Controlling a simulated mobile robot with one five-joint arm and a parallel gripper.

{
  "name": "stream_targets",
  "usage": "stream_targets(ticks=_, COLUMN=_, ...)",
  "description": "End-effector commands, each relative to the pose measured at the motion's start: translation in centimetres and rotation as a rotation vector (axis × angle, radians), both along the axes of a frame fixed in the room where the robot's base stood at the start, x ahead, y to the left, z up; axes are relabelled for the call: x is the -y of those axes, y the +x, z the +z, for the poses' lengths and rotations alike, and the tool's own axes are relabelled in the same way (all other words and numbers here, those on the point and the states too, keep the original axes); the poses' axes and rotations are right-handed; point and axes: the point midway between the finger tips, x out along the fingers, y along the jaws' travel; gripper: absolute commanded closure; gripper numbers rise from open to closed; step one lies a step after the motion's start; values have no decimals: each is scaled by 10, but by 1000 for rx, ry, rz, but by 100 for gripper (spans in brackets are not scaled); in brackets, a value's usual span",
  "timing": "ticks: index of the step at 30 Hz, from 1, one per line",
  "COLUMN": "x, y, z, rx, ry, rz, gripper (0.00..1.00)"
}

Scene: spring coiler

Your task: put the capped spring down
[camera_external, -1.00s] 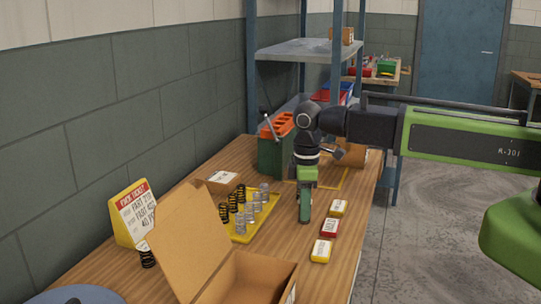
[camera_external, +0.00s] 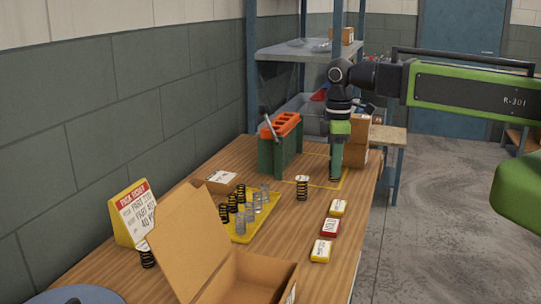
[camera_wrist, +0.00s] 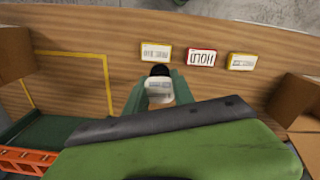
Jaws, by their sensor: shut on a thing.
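My gripper (camera_external: 336,165) hangs pointing down over the table, near the yellow taped outline (camera_external: 347,178). In the wrist view its green fingers (camera_wrist: 158,95) are shut on the capped spring (camera_wrist: 159,89). Its pale labelled top shows between the fingers, with a dark part beyond. In the external view the fingers mostly hide it, and I cannot tell whether it touches the table. Another dark spring with a white labelled top (camera_external: 302,188) stands upright on the table, left of my gripper and apart from it.
A yellow tray (camera_external: 262,217) holds several springs and clear cylinders. A green holder with an orange top (camera_external: 281,155) stands left of my gripper; brown boxes (camera_external: 359,140) stand behind it. Small labelled blocks, one red (camera_external: 330,227), line the right edge. An open carton (camera_external: 250,272) is in front.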

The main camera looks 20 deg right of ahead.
Motion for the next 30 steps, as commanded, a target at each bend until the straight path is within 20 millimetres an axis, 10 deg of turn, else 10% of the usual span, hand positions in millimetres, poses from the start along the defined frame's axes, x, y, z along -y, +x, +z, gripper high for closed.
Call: stream_targets(ticks=30, x=21, y=3, z=-23, rx=0, ry=0, rz=1, gripper=100)
